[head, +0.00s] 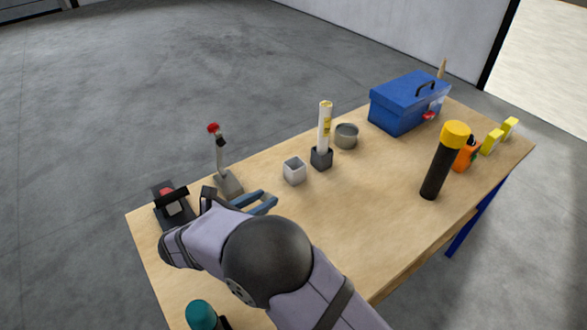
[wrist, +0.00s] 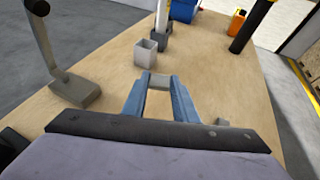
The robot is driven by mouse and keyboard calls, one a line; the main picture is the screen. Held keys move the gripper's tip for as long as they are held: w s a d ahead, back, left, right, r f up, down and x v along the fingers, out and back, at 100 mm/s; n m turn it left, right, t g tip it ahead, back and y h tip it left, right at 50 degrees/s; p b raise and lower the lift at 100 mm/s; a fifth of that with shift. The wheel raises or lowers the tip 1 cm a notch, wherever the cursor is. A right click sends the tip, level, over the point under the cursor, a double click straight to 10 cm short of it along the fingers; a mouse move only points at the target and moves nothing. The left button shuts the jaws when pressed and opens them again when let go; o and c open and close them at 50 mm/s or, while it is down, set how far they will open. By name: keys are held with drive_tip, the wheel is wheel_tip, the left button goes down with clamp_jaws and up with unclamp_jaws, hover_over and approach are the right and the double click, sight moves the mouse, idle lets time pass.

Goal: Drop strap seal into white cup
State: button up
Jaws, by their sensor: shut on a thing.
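The white cup (head: 294,171), a small square open-topped pale cup, stands upright on the table. It also shows in the wrist view (wrist: 145,56), just beyond my fingertips and slightly left. My gripper (head: 270,202) has blue fingers and is low over the table, in front of the cup and apart from it. In the wrist view, my gripper (wrist: 160,82) is shut on a small greyish piece (wrist: 160,79) between the fingertips, which I take as the strap seal. It is too small to make out in detail, and in the head view I cannot make it out.
A dark-based white tube (head: 323,135) and a round grey tin (head: 346,135) stand behind the cup. A red-topped lever stand (head: 225,180) is left of it. A blue toolbox (head: 400,108) and black-yellow flashlight (head: 437,170) are farther right. The table's centre is clear.

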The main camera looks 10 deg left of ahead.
drive_tip(key=w+d+r+p, duration=0.1)
drive_tip(key=w+d+r, duration=0.2)
drive_tip(key=w+d, duration=0.35)
drive_tip(key=w+d+r+m+g+h+p, duration=0.1)
drive_tip(key=w+d+r, duration=0.2)
drive_tip(key=w+d, duration=0.35)
drive_tip(key=w+d+r+p, duration=0.2)
drive_tip(key=w+d+r, duration=0.15)
drive_tip(key=d, duration=0.55)
drive_tip(key=n+t+y, duration=0.2)
drive_tip(key=n+y, duration=0.6)
drive_tip(key=y, duration=0.1)
hover_over(295, 171)
drive_tip(key=d, duration=0.2)
wheel_tip(295, 171, down, 7)
drive_tip(key=shift+w+a+r, duration=0.2)
drive_tip(key=shift+w, duration=0.15)
drive_tip(key=shift+b, duration=0.3)
drive_tip(key=shift+f+b, duration=1.35)
drive_tip(key=shift+f, duration=1.65)
